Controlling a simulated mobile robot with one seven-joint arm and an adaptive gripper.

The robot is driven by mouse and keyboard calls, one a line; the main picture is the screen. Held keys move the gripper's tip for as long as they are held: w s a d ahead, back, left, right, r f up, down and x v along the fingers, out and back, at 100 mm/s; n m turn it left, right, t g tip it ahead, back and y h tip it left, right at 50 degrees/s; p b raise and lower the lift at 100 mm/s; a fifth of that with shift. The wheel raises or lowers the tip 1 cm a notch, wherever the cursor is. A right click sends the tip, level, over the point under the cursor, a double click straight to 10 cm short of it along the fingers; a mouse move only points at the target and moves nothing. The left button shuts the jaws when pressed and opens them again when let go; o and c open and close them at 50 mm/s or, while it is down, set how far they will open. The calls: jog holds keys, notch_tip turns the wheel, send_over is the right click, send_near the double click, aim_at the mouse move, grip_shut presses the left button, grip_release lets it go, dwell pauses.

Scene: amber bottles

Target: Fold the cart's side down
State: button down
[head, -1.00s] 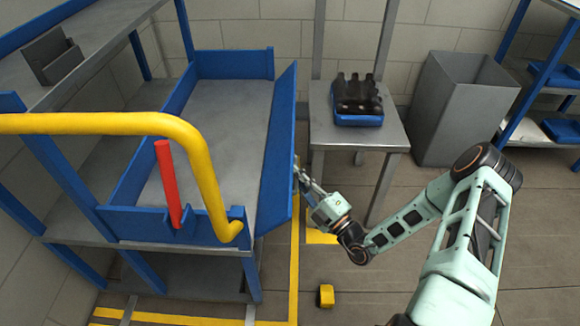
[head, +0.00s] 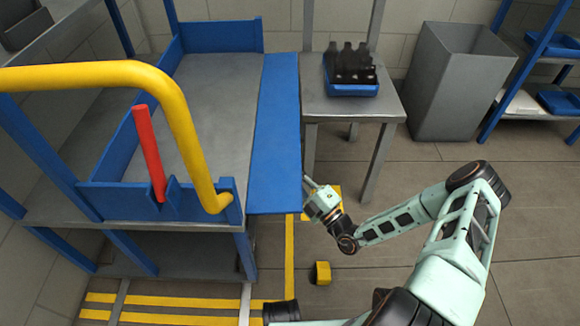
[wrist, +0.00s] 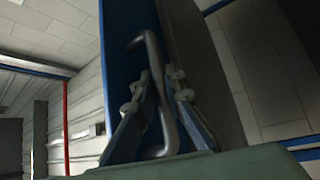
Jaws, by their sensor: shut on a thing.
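The cart (head: 212,115) has a grey deck with blue walls. Its blue side panel (head: 276,130) is tilted outward and looks nearly level in the head view, spanning towards the grey table. My gripper (head: 308,183) is at the panel's outer edge, near its front end. In the wrist view my gripper's fingers (wrist: 160,88) are shut on a bent grey metal handle (wrist: 158,45) on the blue panel (wrist: 116,65). The panel hides the fingertips in the head view.
A red lever (head: 149,155) and a yellow rail (head: 165,80) stand at the cart's near end. The grey table (head: 385,108) right of the panel carries a blue crate (head: 350,91) of dark bottles. A grey bin (head: 455,80) stands behind. A small yellow block (head: 320,273) lies on the floor.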

aim_at(288, 156)
jog(key=shift+f+m+t, duration=0.15)
jog(key=shift+m+t, duration=0.15)
jog(key=c, duration=2)
grip_release()
jog(key=shift+o, duration=0.2)
notch_tip(288, 156, up, 10)
jog(key=shift+r, duration=0.15)
jog(key=shift+a, duration=0.1)
